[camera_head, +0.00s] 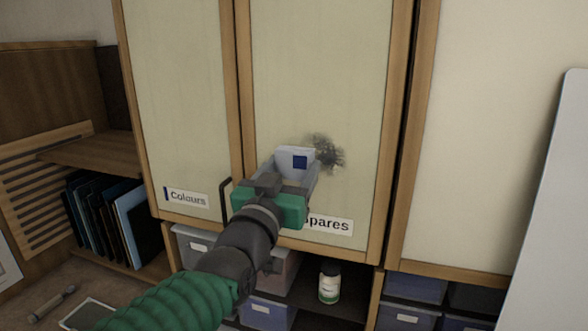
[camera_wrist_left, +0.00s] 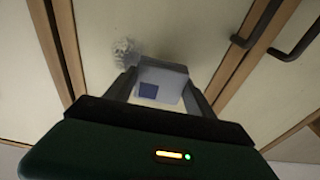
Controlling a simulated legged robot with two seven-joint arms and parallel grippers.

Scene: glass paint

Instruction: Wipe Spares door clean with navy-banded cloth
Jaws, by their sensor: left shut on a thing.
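The Spares door (camera_head: 350,70) is a pale panel in a wooden frame, with a partly covered "Spares" label (camera_head: 331,224) low on it. A dark smudge (camera_head: 328,153) marks the door; in the left wrist view the smudge (camera_wrist_left: 126,52) looks pale grey. My left gripper (camera_head: 297,170) is shut on a whitish cloth (camera_head: 296,154) with a navy patch, held at the door beside the smudge's left edge. The cloth also shows between the fingers in the left wrist view (camera_wrist_left: 171,80). I cannot tell whether it touches the panel. My right gripper is not in view.
The Colours door (camera_head: 185,100) is to the left, with a dark handle (camera_head: 225,200) near my forearm. Below are storage boxes (camera_head: 268,312) and a jar (camera_head: 329,283). Folders (camera_head: 105,220) stand at left. A white board (camera_head: 550,210) stands at right.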

